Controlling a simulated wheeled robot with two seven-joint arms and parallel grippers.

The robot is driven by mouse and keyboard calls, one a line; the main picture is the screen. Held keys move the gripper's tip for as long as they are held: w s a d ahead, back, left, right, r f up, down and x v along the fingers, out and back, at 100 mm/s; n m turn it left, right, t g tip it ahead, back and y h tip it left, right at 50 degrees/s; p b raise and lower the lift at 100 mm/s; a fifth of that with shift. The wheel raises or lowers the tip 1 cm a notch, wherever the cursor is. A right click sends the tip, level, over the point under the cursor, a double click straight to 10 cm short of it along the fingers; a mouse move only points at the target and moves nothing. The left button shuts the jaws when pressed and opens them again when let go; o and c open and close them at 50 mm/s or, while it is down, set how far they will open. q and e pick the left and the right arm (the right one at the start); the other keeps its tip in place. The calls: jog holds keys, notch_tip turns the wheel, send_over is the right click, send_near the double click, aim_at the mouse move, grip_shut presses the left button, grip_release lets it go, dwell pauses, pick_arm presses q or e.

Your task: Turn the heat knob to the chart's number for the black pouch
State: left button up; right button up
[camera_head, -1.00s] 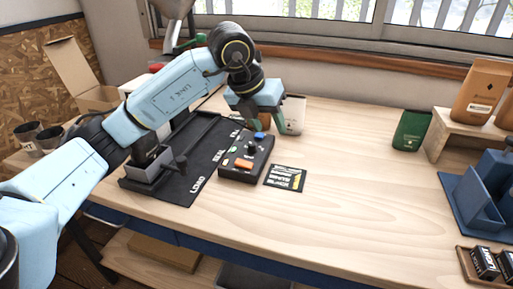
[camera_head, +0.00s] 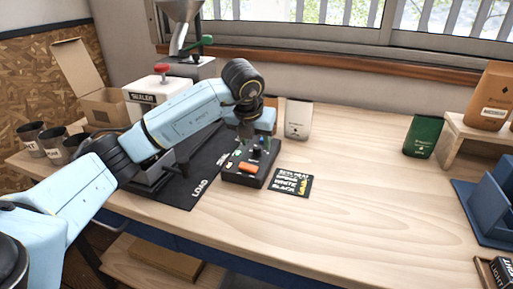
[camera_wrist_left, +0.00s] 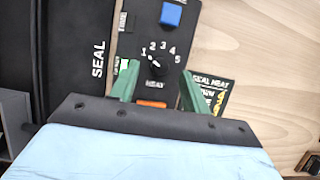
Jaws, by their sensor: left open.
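The black control box (camera_head: 232,177) lies on the table, with an orange button (camera_head: 249,168) and a blue button that shows in the left wrist view (camera_wrist_left: 171,15). The heat knob (camera_wrist_left: 156,60) is a dark dial ringed by numbers 1 to 5, with "HEAT" below it. Its pointer seems turned toward 1. The black seal heat chart (camera_head: 291,182) lies right of the box; its numbers are too small to read. My left gripper (camera_head: 250,138) is open above the box, its green fingers (camera_wrist_left: 157,80) spread either side below the knob. My right gripper is out of view.
A white pouch (camera_head: 298,118) stands behind the box and a green pouch (camera_head: 423,136) farther right. A black mat (camera_head: 200,185) lies left of the box. The sealer (camera_head: 150,98) stands behind my arm. The table's middle right is clear.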

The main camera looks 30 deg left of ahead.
pick_arm(q)
jog(key=shift+x, duration=1.15)
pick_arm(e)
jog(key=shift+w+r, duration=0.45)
pick_arm(q)
jog(key=c, duration=1)
